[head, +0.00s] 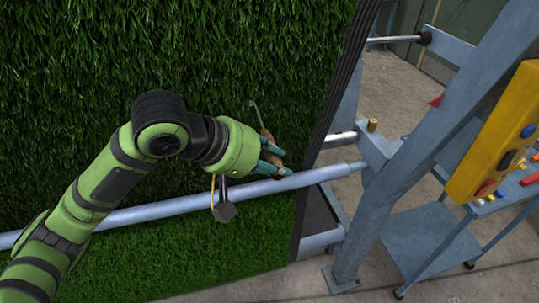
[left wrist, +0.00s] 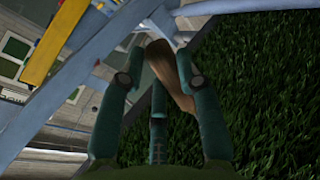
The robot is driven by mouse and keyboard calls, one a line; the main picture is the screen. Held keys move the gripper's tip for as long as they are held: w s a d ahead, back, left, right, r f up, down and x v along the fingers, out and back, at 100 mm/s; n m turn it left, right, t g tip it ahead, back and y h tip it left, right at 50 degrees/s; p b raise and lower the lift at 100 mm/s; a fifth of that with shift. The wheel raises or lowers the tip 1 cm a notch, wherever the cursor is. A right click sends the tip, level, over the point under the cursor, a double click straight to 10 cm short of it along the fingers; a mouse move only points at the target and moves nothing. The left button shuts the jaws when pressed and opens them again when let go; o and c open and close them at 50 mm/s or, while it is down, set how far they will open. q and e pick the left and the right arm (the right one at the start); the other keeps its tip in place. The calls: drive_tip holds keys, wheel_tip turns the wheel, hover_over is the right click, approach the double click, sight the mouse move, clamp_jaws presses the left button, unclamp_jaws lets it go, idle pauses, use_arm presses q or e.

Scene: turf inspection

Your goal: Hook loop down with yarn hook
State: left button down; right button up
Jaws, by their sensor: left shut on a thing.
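My left gripper (head: 279,162) is shut on the yarn hook (head: 266,132) in front of the turf (head: 240,50), near its right edge. The hook has a brown handle and a thin grey shaft pointing up and left, with a bent tip. In the left wrist view the handle (left wrist: 172,75) sits between the fingers of the gripper (left wrist: 162,60), and the turf (left wrist: 260,75) fills the right side. I cannot make out a raised loop, nor whether the tip touches the turf. My right gripper is not in view.
A pale roller bar (head: 130,214) crosses the turf just below my left gripper. A blue-grey metal frame (head: 385,165) stands to the right, with a yellow control box (head: 500,130) on it. A small cart (head: 425,240) is at the lower right. Bare concrete floor shows between them.

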use_arm(q)
drive_tip(key=s+d+f, duration=0.2)
drive_tip(key=s, duration=0.4)
drive_tip(key=shift+s, duration=0.15)
idle(0.4)
drive_tip(key=a+f+b, duration=1.2)
drive_tip(key=a+f, duration=0.6)
drive_tip(key=a, duration=0.1)
drive_tip(key=shift+s+f+n, duration=0.25)
drive_tip(key=shift+f+n, duration=0.05)
drive_tip(key=shift+f, duration=0.05)
